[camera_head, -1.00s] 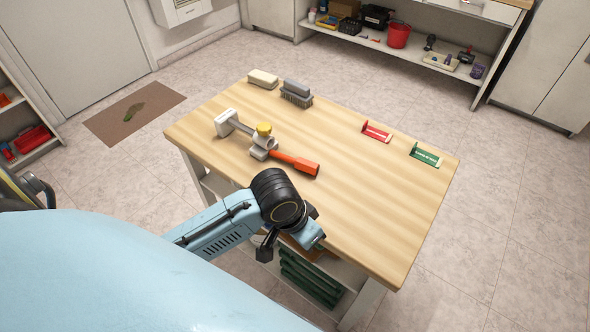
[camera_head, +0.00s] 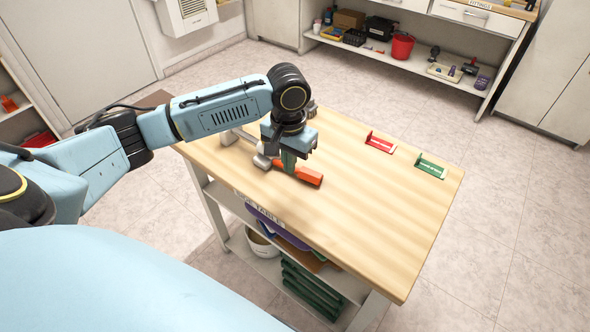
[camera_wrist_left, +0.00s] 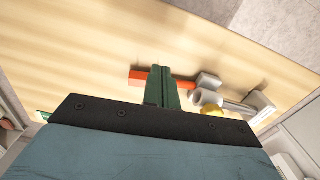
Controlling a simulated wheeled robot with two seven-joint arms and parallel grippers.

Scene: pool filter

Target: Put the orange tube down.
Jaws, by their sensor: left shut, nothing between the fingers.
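The orange tube (camera_head: 309,176) lies on the wooden table, beside a grey fitting (camera_head: 262,161) in line with it. In the left wrist view the tube (camera_wrist_left: 142,78) shows left of the green fingers, with the grey fitting (camera_wrist_left: 206,84) and its yellow knob (camera_wrist_left: 212,110) to their right. My left gripper (camera_head: 289,165) points down over the tube, with its green fingers in front of part of it. The fingers (camera_wrist_left: 163,90) are shut together with nothing between them. Whether they touch the tube is unclear. My right gripper is not in view.
The wooden table (camera_head: 375,235) is bare at its front and right. A red holder (camera_head: 381,143) and a green holder (camera_head: 431,167) stand on its far right side. Bins and green items sit on the shelf below.

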